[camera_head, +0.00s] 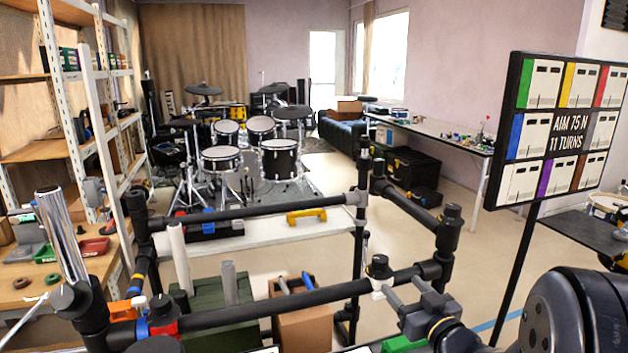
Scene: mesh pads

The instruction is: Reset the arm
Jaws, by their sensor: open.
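My gripper (401,286) is at the lower middle right in the head view, in front of a black pipe frame (270,209). Its two grey fingers are apart and point up and away, and I see nothing held between them. The fingertips overlap the near pipe in the picture, close to a black and white fitting (379,268); I cannot tell whether they touch it. My dark arm fills the lower right corner.
A wooden shelf and bench (20,275) stand at left. A sign board (555,130) on a post stands at right. A yellow handle (306,217) lies on a white surface behind the frame. Drums (278,160) stand farther back. Open floor shows right of the frame.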

